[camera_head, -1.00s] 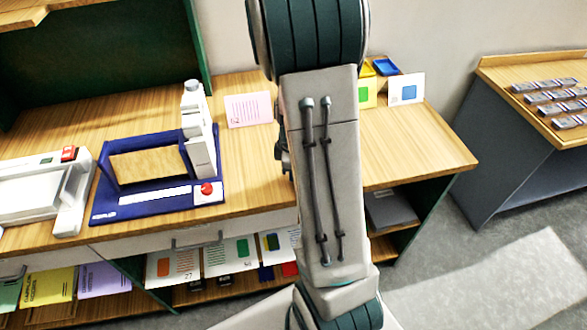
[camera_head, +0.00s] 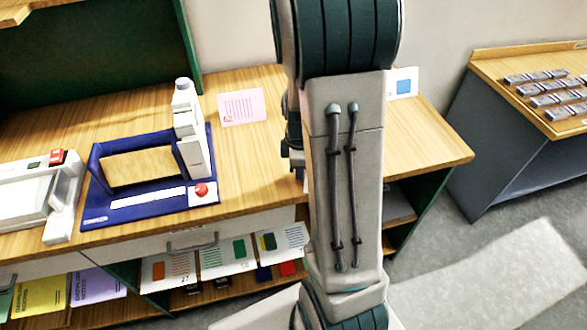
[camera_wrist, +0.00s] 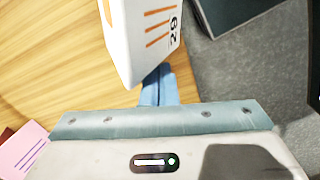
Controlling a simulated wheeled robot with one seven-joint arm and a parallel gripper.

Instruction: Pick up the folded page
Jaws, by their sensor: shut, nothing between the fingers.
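In the wrist view a white folded page (camera_wrist: 150,30) with orange lines and the number 29 is at the top, close beside my gripper (camera_wrist: 160,75). My gripper's light blue fingers are together and empty. Their tips are near the page's lower right edge, and I cannot tell whether they touch it. In the head view my arm hides the gripper. A pink page (camera_head: 241,106) marked 62 stands on the wooden table, left of my arm. A white card with a blue square (camera_head: 404,86) shows right of my arm.
A blue-framed device (camera_head: 150,180) with a white upright and red button stands on the table (camera_head: 250,160), left of the pink page. A white machine (camera_head: 35,195) is further left. Books (camera_head: 225,255) fill the shelf below. Another table (camera_head: 510,110) is at right.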

